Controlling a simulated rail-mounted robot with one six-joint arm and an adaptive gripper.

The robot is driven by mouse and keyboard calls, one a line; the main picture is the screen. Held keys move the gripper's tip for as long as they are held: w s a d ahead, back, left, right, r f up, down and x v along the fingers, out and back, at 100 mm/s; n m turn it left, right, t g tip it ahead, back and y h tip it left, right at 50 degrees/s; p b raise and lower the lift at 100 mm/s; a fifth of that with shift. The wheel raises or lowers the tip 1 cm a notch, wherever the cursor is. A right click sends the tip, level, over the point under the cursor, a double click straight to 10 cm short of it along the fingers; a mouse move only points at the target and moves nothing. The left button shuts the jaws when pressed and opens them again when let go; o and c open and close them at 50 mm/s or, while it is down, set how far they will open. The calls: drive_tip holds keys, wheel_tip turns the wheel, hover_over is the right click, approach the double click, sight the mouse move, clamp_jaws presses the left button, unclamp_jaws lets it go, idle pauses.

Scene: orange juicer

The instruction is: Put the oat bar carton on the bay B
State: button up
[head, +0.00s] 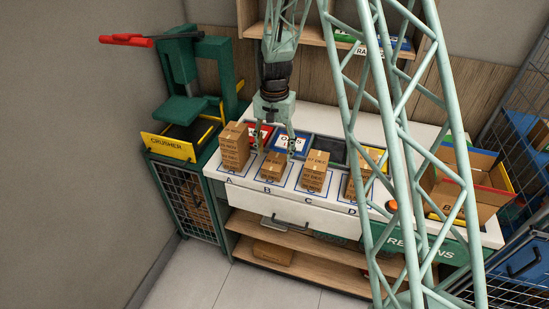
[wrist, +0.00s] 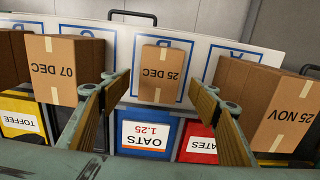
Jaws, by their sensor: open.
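Small brown cartons stand on the marked bays of the white counter. The carton in bay B (head: 272,166) is dated 25 DEC in the wrist view (wrist: 160,74) and is lower than its neighbours. It stands in front of a blue OATS label (wrist: 147,136); I cannot read a product name on the carton itself. Bay B's blue outline (head: 263,187) shows around its foot. My gripper (head: 275,150) points down over this carton, fingers spread to either side. In the wrist view the carton shows between the open fingers (wrist: 157,88), apparently untouched.
A 25 NOV carton (head: 234,146) in bay A and an 07 DEC carton (head: 315,171) in bay C stand close on either side. Bay D's carton (head: 360,176) is partly behind green lattice. A green crusher (head: 188,105) stands left, an open box (head: 462,180) right.

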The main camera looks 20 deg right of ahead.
drive_tip(key=shift+r, duration=2.85)
drive_tip(key=shift+r, duration=0.1)
wheel_tip(320, 180, up, 14)
drive_tip(key=n+t, duration=0.1)
drive_tip(key=n, duration=0.1)
hover_over(274, 161)
drive_tip(key=s, duration=0.8)
drive_tip(key=s+r+n+t, duration=0.1)
drive_tip(key=s+r+n, duration=0.1)
drive_tip(key=s+r, duration=1.1)
drive_tip(key=s+r+n+t, duration=0.1)
drive_tip(key=s+r, duration=0.1)
drive_tip(key=s, duration=1.1)
drive_tip(key=s+r+n, duration=0.1)
drive_tip(key=s+r, duration=0.1)
drive_tip(key=s, duration=1.2)
drive_tip(key=shift+d+r+n+t, duration=0.15)
drive_tip(key=shift+n+t, duration=0.25)
